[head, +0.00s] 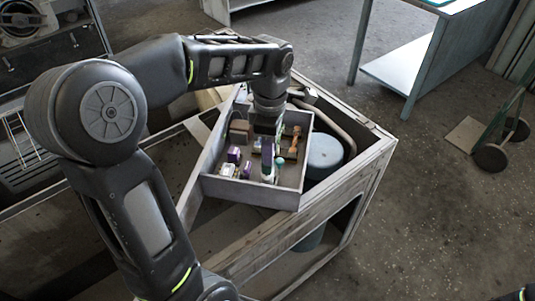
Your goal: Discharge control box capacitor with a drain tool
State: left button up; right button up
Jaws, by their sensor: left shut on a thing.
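The control box (254,190) is a grey open-topped tray on the blower housing. Small parts stand inside it: purple and white blocks, a brown block and an orange-brown piece. My left gripper (267,132) points down into the box from its back side. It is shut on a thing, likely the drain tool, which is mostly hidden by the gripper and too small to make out. A white and purple upright part (268,165) stands just below it; I cannot tell whether they touch. I cannot pick out the capacitor for certain.
The blower housing (345,195) is a worn open metal frame around the box, with a blue-grey cylinder (325,157) to the right. A table (425,50) stands at the back right, and a hand truck (490,157) at the far right.

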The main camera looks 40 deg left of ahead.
pick_arm(q)
jog(key=shift+r+p, duration=2.75)
jog(key=shift+r, duration=0.8)
